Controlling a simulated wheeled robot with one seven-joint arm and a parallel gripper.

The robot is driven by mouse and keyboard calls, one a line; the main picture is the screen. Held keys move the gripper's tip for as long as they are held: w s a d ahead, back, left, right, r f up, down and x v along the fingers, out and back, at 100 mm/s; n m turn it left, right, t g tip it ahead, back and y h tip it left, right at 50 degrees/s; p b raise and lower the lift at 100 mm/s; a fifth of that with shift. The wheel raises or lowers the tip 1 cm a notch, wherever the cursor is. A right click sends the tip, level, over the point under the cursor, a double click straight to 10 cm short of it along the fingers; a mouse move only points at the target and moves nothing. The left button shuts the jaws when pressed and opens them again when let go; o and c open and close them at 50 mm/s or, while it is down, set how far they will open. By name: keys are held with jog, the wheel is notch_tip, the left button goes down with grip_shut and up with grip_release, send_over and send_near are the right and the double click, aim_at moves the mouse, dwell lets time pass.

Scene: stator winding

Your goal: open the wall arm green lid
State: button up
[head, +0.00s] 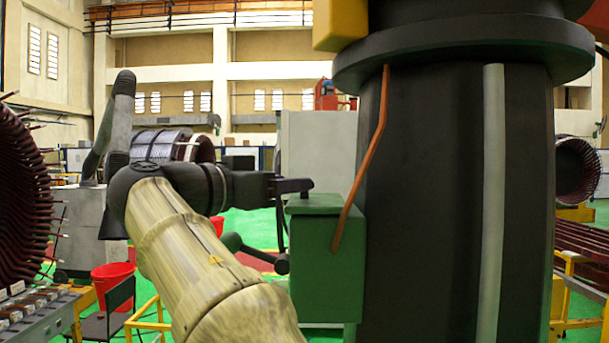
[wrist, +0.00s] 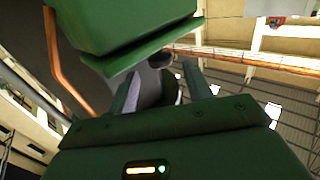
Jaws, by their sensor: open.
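The green box (head: 324,262) is fixed to the side of a thick black column. Its green lid (head: 318,204) lies closed on top, with its rim overhanging the box. An orange pipe (head: 367,165) runs down to the box's front. My gripper (head: 305,186) is at the lid's upper left edge, fingers pointing right. In the head view I cannot tell whether it touches the lid. In the wrist view the box (wrist: 130,22) and the lid's overhanging rim (wrist: 155,50) are just ahead of my open gripper (wrist: 160,76). Nothing is held between the fingers.
The black column (head: 425,200) fills the right of the head view and blocks room there. A red bucket (head: 113,284) and yellow frames stand at lower left. A wound stator (head: 22,200) is at the far left. Green floor shows behind my arm.

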jog(key=p+x, duration=0.1)
jog(key=x, duration=0.4)
jog(key=shift+a, duration=0.1)
jog(key=shift+c, duration=0.3)
grip_shut()
